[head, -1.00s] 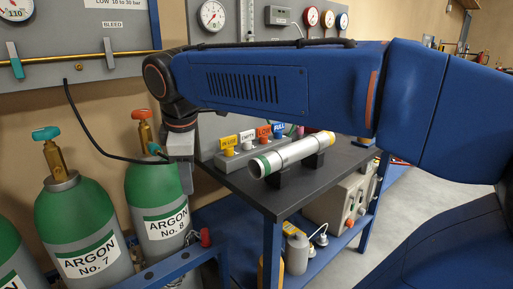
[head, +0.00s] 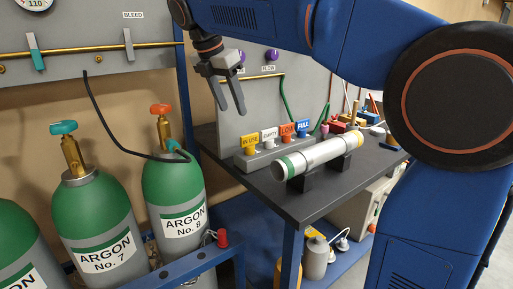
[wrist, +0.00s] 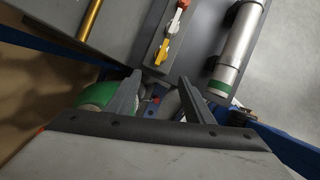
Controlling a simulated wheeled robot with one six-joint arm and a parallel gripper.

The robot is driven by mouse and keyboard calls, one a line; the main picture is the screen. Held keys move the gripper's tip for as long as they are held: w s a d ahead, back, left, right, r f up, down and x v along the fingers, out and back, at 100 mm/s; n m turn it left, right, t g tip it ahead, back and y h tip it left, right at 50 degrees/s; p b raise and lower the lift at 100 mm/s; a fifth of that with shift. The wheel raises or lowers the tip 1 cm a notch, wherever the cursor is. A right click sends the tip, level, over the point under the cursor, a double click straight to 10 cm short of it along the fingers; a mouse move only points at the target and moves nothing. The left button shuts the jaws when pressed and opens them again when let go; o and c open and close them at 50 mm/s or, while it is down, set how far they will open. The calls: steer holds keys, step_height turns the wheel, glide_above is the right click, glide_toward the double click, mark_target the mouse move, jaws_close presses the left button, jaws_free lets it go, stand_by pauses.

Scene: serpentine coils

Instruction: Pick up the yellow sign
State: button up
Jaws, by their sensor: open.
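The yellow sign (head: 250,143), lettered "IN USE", stands upright at the near left end of a grey holder block on the dark bench. It is the leftmost in a row with a white "EMPTY" sign (head: 269,134), an orange "LOW" sign (head: 287,129) and a blue "FULL" sign (head: 304,127). My gripper (head: 232,110) is open and empty, pointing down, above and a little left of the yellow sign, apart from it. In the wrist view the yellow sign (wrist: 162,50) lies beyond the open fingers (wrist: 154,92), near the picture's middle.
A silver tube (head: 322,157) with a green band lies on black supports right of the sign row. Green argon cylinders (head: 173,190) stand at left, one with a black hose. A grey panel (head: 240,100) rises behind the signs. The bench's front right is clear.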

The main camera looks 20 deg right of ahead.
mark_target(246, 136)
steer(key=x, duration=1)
steer(key=d+f, duration=0.1)
steer(key=w+d+f, duration=0.1)
steer(key=f, duration=0.1)
steer(key=shift+w+d+f, duration=0.2)
steer(key=shift+d+f, duration=0.05)
steer(key=shift+w+d+f, duration=0.1)
steer(key=shift+d+f, duration=0.05)
steer(key=shift+f, duration=0.35)
steer(key=c, duration=1.1)
